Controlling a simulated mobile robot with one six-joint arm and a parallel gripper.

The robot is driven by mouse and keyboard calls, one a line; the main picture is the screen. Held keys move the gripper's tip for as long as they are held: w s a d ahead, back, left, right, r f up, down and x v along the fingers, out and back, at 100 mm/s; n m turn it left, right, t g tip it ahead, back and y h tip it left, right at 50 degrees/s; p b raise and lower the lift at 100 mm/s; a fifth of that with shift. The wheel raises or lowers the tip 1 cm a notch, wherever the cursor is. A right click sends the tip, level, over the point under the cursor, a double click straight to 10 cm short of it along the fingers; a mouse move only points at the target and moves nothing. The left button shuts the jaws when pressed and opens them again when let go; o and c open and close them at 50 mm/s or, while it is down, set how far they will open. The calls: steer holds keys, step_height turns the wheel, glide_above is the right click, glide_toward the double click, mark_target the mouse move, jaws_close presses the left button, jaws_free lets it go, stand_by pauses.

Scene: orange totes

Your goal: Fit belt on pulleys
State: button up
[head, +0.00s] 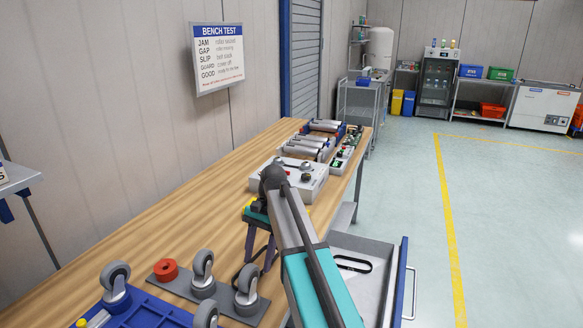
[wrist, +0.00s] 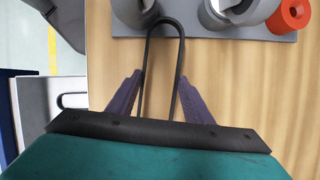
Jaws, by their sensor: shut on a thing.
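My gripper (wrist: 161,80) has purple fingers and is shut on a black belt (wrist: 151,50), a narrow loop whose rounded end reaches past the fingertips. In the head view my gripper (head: 262,250) points down over the wooden bench, and little of the belt shows beside it. A white unit (head: 313,187) with round metal parts on top stands on the bench beyond my gripper; these may be the pulleys, but my arm covers part of it. Another black belt (head: 353,264) lies in the open drawer (head: 375,248); it also shows in the wrist view (wrist: 72,100).
A grey plate (head: 225,299) with caster wheels and a red ring (head: 165,270) lies near my gripper, beside a blue tray (head: 140,310). Roller units (head: 305,147) stand at the bench's far end. The bench's left middle (head: 190,205) is clear.

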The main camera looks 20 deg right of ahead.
steer(key=shift+r, duration=0.15)
step_height(320, 180, up, 10)
steer(key=p, duration=0.8)
steer(key=shift+p, duration=0.3)
steer(key=shift+r+p, duration=0.5)
steer(key=shift+r, duration=0.05)
